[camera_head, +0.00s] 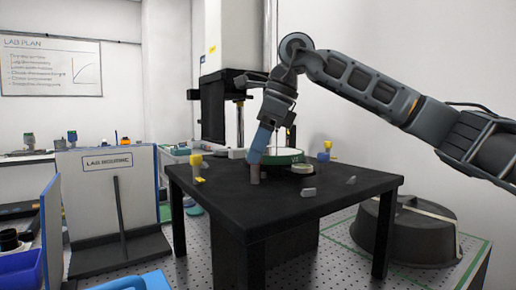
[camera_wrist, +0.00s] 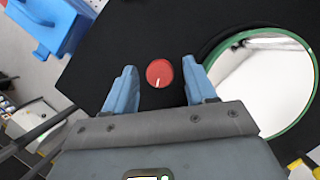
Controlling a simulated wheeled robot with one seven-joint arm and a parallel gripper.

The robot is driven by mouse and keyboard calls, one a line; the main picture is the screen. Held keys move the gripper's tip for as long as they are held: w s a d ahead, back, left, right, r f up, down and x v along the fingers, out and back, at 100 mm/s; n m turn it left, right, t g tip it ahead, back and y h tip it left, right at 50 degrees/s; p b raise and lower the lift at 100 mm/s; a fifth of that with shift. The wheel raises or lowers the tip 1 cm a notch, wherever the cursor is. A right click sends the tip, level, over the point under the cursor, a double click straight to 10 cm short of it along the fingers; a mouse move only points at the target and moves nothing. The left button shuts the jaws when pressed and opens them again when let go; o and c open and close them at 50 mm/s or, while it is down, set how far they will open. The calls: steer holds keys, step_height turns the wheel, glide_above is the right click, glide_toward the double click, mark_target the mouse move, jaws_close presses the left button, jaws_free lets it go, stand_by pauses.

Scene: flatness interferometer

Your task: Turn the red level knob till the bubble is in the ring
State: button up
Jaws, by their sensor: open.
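The red level knob (camera_wrist: 159,73) stands on the black table, round with a white line that points toward the bottom of the wrist view. My gripper (camera_wrist: 160,88) is open, its two blue fingers on the left and right of the knob with gaps on both sides. In the head view my gripper (camera_head: 254,165) points down at the table's left part; a small brownish-grey post (camera_head: 255,176) shows just beneath the fingers. I cannot make out the bubble or the ring in either view.
A green-rimmed round mirror-like disc (camera_wrist: 217,58) lies close to the right finger. The black table (camera_head: 290,212) also carries small yellow-topped parts (camera_head: 196,161) and small grey pieces (camera_head: 308,192). A dark round tub (camera_head: 402,232) stands on the right.

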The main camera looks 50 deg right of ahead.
steer(key=v, duration=0.7)
steer(key=shift+r+b, duration=0.35)
steer(key=shift+b, duration=0.05)
steer(key=shift+s+d, duration=0.15)
